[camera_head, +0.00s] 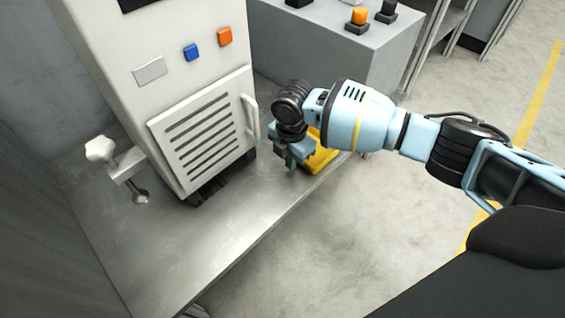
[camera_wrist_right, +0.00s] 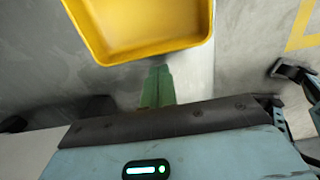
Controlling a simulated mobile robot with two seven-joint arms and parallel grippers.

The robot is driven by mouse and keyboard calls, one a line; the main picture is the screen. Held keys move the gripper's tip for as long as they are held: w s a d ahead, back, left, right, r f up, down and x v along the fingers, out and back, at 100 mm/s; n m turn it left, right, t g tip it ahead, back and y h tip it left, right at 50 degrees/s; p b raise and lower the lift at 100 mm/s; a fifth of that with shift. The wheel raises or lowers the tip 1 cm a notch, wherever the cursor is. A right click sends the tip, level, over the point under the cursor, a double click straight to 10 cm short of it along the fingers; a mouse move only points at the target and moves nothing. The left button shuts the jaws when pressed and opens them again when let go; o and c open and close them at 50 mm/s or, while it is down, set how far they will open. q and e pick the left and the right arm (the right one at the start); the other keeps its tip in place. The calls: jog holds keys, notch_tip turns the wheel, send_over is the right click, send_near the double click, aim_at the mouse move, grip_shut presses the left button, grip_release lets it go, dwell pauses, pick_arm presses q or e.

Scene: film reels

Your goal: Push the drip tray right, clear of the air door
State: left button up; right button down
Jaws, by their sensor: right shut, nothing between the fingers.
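The yellow drip tray (camera_head: 321,157) lies on the metal bench top to the right of the white machine, partly hidden behind my right wrist. In the right wrist view the tray (camera_wrist_right: 140,53) shows its near wall and hollow inside. My right gripper (camera_head: 291,164) is shut and empty, just left of the tray in the head view. In the wrist view its green fingertips (camera_wrist_right: 158,74) are close to the tray's near wall; I cannot tell if they touch. The louvred air door (camera_head: 206,129) with its handle is closed on the machine's front. My left gripper is not in view.
The metal bench (camera_head: 200,245) has a front edge close to the tray, with floor below. A clamp (camera_head: 122,168) stands at the bench's left. A grey control box (camera_head: 330,45) with an orange button stands behind the tray.

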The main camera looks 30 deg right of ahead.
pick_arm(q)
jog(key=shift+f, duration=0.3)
pick_arm(e)
jog(key=shift+w+d, duration=0.2)
jog(key=shift+d, duration=0.4)
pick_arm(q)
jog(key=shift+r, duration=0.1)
pick_arm(e)
jog(key=shift+d+r, duration=0.1)
jog(key=d, duration=0.1)
jog(key=w+d+p, duration=0.1)
jog(key=d, duration=0.1)
jog(key=shift+w+d, duration=0.15)
jog(key=shift+d, duration=0.2)
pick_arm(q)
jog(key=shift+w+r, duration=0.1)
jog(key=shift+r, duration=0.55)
